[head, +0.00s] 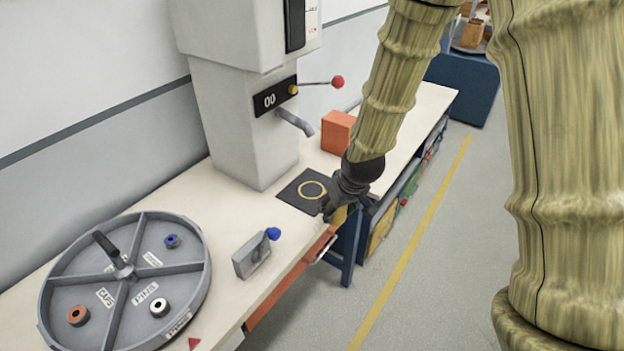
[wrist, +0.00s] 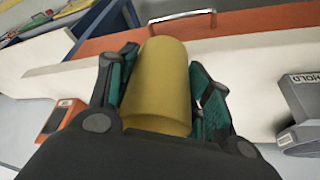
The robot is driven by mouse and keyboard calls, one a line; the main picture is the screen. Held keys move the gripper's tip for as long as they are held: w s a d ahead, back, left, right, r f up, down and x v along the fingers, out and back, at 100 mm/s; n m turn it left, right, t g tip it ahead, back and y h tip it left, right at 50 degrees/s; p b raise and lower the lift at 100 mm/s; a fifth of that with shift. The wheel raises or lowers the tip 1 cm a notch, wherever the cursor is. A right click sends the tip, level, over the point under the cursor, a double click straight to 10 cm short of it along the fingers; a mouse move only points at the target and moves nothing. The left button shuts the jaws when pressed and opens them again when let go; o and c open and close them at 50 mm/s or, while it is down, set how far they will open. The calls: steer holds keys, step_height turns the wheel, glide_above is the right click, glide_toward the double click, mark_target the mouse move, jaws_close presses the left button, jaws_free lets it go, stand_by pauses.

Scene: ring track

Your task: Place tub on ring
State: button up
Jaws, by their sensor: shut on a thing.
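A yellow tub (wrist: 160,85), a smooth cylinder, is between the two green-padded fingers of my gripper (wrist: 165,75) in the wrist view. The gripper is shut on it. In the head view my gripper (head: 338,207) is at the bench's front edge, just right of the black mat, and only a sliver of the tub shows, mostly hidden by the gripper. The yellow ring (head: 301,187) is drawn on the black square mat (head: 288,196) and looks empty. The tub is beside the ring, not over it; its exact height is unclear.
A grey machine column (head: 240,130) stands behind the mat, with a red-knobbed lever (head: 337,82) and a spout (head: 295,122). An orange box (head: 338,132) is beyond. A blue-knobbed grey block (head: 252,258) and divided round tray (head: 70,290) are left.

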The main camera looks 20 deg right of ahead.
steer(key=w+p, duration=0.1)
steer(key=w, duration=0.3)
steer(key=w+a+p, duration=0.1)
steer(key=w, duration=0.3)
steer(key=w+p, duration=0.1)
steer(key=w, duration=0.3)
steer(key=shift+a, duration=0.35)
steer(key=w, duration=0.1)
steer(key=p, duration=0.1)
steer(key=w, duration=0.1)
steer(key=shift+w+a+f, duration=0.2)
steer(key=shift+w+f, duration=0.05)
steer(key=shift+w, duration=0.1)
steer(key=shift+f, duration=0.5)
steer(key=shift+f, duration=0.15)
steer(key=o, duration=1.6)
steer(key=shift+c, duration=0.2)
steer(key=shift+r+p, duration=0.2)
steer(key=shift+p, duration=0.1)
steer(key=b+v, duration=0.2)
steer(key=v, duration=1)
